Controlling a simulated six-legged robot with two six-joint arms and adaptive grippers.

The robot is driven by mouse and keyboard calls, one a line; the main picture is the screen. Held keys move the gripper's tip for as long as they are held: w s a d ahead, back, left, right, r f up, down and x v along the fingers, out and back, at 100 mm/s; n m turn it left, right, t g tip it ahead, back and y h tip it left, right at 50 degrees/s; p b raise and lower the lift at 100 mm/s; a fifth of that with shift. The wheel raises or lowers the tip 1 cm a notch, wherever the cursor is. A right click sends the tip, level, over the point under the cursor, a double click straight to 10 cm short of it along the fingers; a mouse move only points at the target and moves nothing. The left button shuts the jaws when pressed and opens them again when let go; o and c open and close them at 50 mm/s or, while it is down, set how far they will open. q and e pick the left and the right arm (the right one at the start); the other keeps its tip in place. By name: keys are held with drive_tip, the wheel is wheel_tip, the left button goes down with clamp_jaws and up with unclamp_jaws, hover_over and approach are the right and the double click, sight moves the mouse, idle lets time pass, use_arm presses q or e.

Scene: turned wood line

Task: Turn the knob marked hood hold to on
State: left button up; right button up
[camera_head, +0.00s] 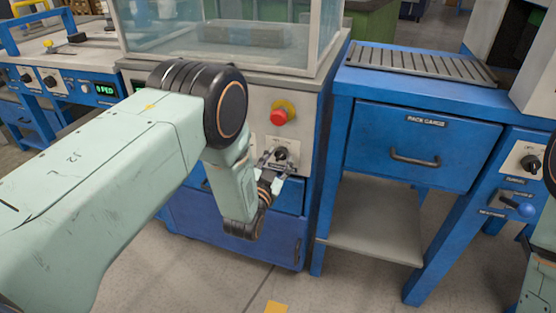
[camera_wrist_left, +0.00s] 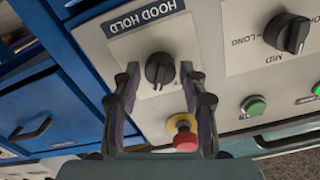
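The hood hold knob (camera_wrist_left: 159,70) is black and round with a raised grip bar, on a pale panel. Its dark label (camera_wrist_left: 142,18) reads HOOD HOLD, upside down in the left wrist view. The small position marks by the knob are too small to read. In the head view the knob (camera_head: 281,153) sits below a red stop button (camera_head: 279,117). My left gripper (camera_head: 275,166) is open in front of the panel. In the left wrist view its fingers (camera_wrist_left: 160,75) appear on either side of the knob, with gaps; contact is not seen. My right gripper is out of view.
The red button on its yellow collar (camera_wrist_left: 184,143) is close to the left fingers. A second knob (camera_wrist_left: 287,34) and a green button (camera_wrist_left: 254,106) are on the neighbouring panel. A blue bench with a drawer (camera_head: 413,145) stands to the right. Part of my right arm shows at the right edge.

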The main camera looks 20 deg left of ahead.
use_arm(q)
drive_tip(key=shift+o, duration=0.9)
drive_tip(key=shift+w, duration=0.1)
drive_tip(key=s, duration=1.2)
drive_tip(key=shift+a, duration=0.2)
